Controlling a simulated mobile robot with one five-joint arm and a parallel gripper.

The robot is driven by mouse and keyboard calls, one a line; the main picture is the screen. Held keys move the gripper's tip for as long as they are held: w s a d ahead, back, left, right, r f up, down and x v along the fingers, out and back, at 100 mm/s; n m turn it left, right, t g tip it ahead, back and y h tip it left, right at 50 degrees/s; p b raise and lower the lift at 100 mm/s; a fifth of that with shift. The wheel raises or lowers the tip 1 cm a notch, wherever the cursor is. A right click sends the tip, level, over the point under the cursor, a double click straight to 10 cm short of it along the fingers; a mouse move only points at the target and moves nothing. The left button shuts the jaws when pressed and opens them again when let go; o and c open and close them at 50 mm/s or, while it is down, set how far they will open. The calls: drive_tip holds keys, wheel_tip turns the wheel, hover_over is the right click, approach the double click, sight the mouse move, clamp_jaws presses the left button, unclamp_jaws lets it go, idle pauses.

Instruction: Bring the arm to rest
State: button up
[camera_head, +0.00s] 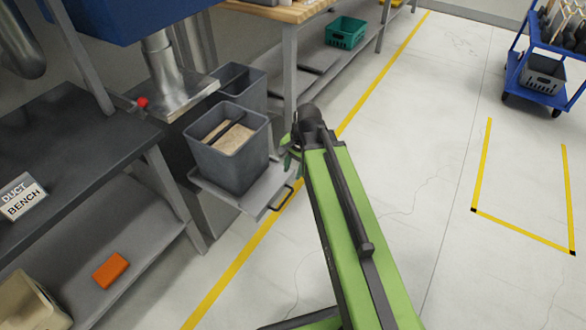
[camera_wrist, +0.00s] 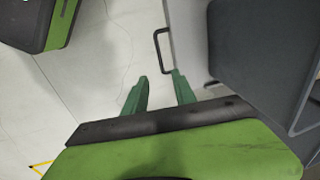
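My green arm reaches out from the bottom of the head view, and my gripper (camera_head: 290,152) is at its far end, beside the grey bin on the pull-out tray. In the wrist view, the two green fingers of my gripper (camera_wrist: 160,84) stand apart with bare floor between them. They hold nothing that I can see. The tray's dark handle (camera_wrist: 159,50) shows just beyond the fingertips; I cannot tell how close it is. In the head view my arm hides part of the floor.
The tray (camera_head: 262,192) carries a grey bin (camera_head: 230,172) with pale material and a dark piece inside. A second grey bin (camera_head: 242,78) stands behind. The dark duct bench (camera_head: 75,130) is at left, a blue cart (camera_head: 545,92) at upper right. Floor right of my arm is clear.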

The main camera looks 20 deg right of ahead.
drive_tip(key=s+a+n+g+h, duration=0.2)
drive_tip(key=s+n, duration=0.4)
drive_tip(key=n, duration=0.4)
wheel_tip(320, 180, up, 22)
drive_tip(key=p, duration=2.2)
drive_tip(key=shift+w+a+m, duration=0.15)
drive_tip(key=shift+w+m, duration=0.05)
drive_tip(key=shift+m, duration=0.1)
